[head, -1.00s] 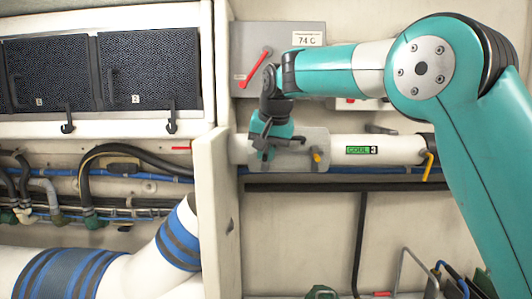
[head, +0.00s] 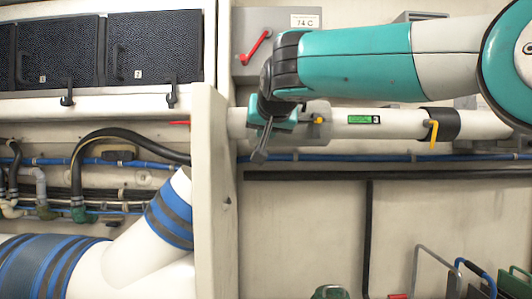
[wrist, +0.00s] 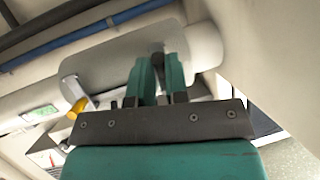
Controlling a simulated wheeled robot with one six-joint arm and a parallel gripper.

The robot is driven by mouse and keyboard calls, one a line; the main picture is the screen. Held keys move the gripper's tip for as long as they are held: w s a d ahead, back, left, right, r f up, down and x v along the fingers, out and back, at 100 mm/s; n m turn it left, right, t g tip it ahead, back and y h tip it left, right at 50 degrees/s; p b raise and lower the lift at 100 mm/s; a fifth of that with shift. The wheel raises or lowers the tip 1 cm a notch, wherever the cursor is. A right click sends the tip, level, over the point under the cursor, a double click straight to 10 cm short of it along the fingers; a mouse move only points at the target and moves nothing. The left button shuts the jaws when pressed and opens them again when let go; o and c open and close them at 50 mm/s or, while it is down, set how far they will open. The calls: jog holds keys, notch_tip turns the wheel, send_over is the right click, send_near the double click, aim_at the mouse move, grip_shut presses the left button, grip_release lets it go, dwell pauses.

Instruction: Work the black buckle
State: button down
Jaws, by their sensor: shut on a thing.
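My gripper (head: 268,128) is at the left end of a pale pipe (head: 400,122), beside a grey plate (head: 318,111) with a small yellow catch (head: 319,121). A dark grey bar slants down at the gripper; I cannot tell whether it is the black buckle or part of the jaws. In the wrist view, the teal fingers (wrist: 160,72) are close together over the plate (wrist: 120,58), shut on a narrow part largely hidden between them. The yellow catch (wrist: 80,106) stands to their left. The buckle is not clearly visible.
A white upright panel (head: 211,190) stands just left of the gripper. Behind is a grey box with a red lever (head: 256,46). A yellow handle (head: 434,133) hangs from the pipe's dark band. A black rail (head: 330,175) runs below; the wall beneath is mostly bare.

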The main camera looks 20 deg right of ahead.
jog(key=f+t+b, duration=0.1)
jog(key=t+b, duration=0.1)
jog(key=b, duration=0.2)
jog(key=shift+s+f, duration=0.15)
jog(key=shift+f, duration=0.15)
jog(key=c, duration=1.1)
grip_release()
jog(key=b+v, duration=0.1)
jog(key=v, duration=1.6)
jog(key=shift+s+a+f+b, duration=0.2)
jog(key=shift+s+a+b, duration=0.05)
jog(key=shift+b, duration=0.15)
